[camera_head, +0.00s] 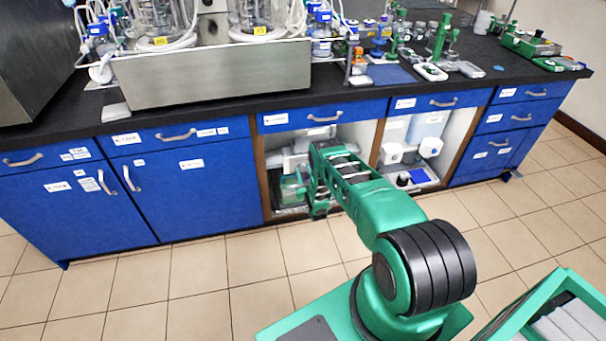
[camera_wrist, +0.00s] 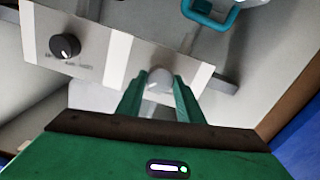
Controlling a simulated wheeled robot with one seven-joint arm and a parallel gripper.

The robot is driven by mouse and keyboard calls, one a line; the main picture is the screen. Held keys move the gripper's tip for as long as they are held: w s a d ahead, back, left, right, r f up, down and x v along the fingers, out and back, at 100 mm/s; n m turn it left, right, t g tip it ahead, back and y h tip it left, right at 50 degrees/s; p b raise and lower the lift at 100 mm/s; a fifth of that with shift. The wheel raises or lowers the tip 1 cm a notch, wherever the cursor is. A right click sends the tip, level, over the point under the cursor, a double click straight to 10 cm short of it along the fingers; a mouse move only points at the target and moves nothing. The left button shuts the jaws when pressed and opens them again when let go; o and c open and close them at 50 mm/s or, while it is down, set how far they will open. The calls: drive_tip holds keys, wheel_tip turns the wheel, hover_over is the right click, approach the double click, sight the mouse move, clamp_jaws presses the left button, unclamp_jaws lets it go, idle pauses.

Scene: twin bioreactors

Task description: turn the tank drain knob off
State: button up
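In the wrist view my gripper (camera_wrist: 160,88) has its two green fingers on either side of a pale grey round knob (camera_wrist: 160,80) on a light panel. The fingertips are very close to the knob's sides; I cannot tell whether they press on it. A black knob (camera_wrist: 65,46) with small, unreadable lettering below it sits on the panel to the left. I cannot read which knob is the tank drain knob. In the head view my arm reaches into the open cabinet bay (camera_head: 290,150), and the gripper's fingers and the knobs are hidden.
A teal handle (camera_wrist: 210,14) and a grey bracket (camera_wrist: 222,84) are near the panel's right side. A wooden divider (camera_head: 376,143) parts the bay from another open bay holding white containers (camera_head: 391,153). Blue drawers and doors (camera_head: 185,185) flank them.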

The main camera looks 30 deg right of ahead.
drive_tip(key=shift+a+n, duration=0.1)
drive_tip(key=shift+n, duration=0.2)
drive_tip(key=n, duration=0.3)
drive_tip(key=shift+a+f+n, duration=0.1)
drive_tip(key=shift+n, duration=0.2)
drive_tip(key=n, duration=0.4)
drive_tip(key=shift+a+n, duration=0.1)
drive_tip(key=shift+n, duration=0.2)
drive_tip(key=n, duration=0.5)
drive_tip(key=shift+a+f, duration=0.1)
drive_tip(key=shift+f+n, duration=0.1)
drive_tip(key=shift+n, duration=2)
drive_tip(key=o, duration=1.1)
drive_tip(key=shift+d+f, duration=0.1)
drive_tip(key=shift+d, duration=0.1)
